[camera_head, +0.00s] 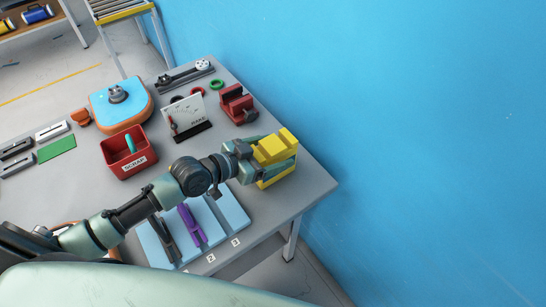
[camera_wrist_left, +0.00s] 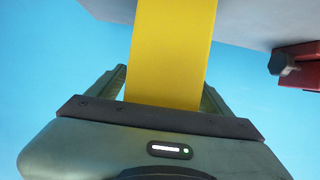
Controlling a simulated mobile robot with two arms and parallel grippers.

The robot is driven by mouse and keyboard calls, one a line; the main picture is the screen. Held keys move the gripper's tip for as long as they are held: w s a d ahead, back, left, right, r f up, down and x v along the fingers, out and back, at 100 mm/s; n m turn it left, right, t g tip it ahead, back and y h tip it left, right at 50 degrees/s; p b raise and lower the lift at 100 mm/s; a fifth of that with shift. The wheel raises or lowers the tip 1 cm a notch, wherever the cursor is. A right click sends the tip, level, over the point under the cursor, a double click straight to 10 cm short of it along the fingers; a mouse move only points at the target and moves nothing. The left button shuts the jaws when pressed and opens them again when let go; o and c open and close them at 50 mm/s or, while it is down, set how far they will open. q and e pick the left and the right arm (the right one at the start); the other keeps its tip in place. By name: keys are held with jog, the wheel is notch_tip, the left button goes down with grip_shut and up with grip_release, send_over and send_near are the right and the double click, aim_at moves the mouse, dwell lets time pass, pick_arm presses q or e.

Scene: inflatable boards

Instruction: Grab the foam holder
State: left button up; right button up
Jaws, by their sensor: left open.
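The foam holder looks to be the yellow block (camera_head: 274,148) near the right edge of the grey table. It has a stepped top. My left gripper (camera_head: 272,150) is at the block, with its fingers on either side of it. In the left wrist view the yellow block (camera_wrist_left: 172,50) stands between the two open fingers (camera_wrist_left: 163,92). A thin gap shows by the left finger; contact on the right side is hard to tell. My right gripper is not in view.
A red vise (camera_head: 237,104) stands behind the block. A red scrap bin (camera_head: 128,152), a blue-and-orange device (camera_head: 121,104) and a white panel (camera_head: 186,118) stand further left. Blue mats (camera_head: 228,208) with a purple tool (camera_head: 192,226) lie in front. A blue wall (camera_head: 400,120) borders the table's right.

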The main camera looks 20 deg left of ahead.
pick_arm(q)
jog(key=c, duration=1.5)
jog(key=shift+r, duration=0.1)
